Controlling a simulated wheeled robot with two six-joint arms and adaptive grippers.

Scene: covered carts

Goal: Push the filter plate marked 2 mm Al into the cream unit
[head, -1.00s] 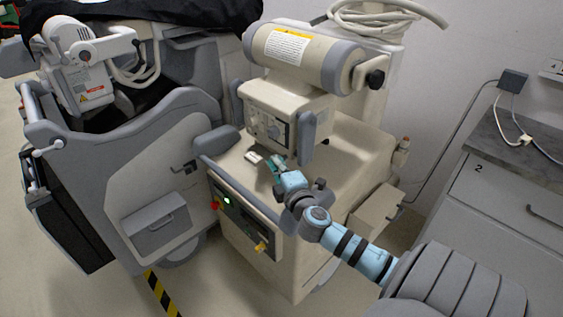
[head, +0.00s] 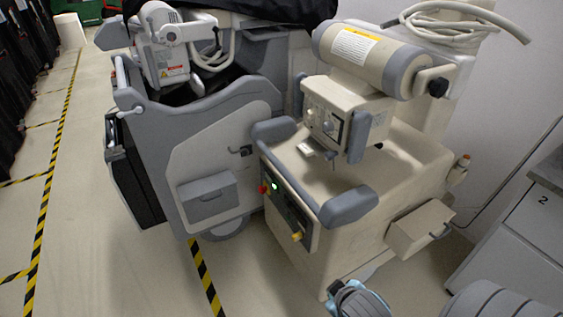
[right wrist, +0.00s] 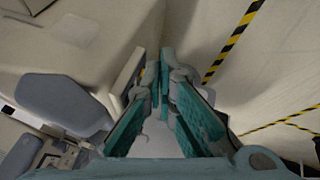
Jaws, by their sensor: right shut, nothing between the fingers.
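The cream unit (head: 400,165) stands at centre right in the head view, with a knobbed box and a large cylinder above its flat top. A small pale plate-like piece (head: 306,150) shows at the lower front of that box. I cannot read any 2 mm Al mark on it, nor tell how far it sits in the unit. My right gripper (right wrist: 164,84) is shut and empty in the right wrist view, its teal fingers beside the unit's front, away from that piece. In the head view only part of my right arm shows at the bottom. My left gripper is not in view.
Grey bumpers (head: 350,205) stick up at the unit's front edge, and one (right wrist: 62,102) is close left of my right fingers. A grey covered cart (head: 205,150) stands to the left. A drawer cabinet (head: 535,215) is at the right. Striped floor left is clear.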

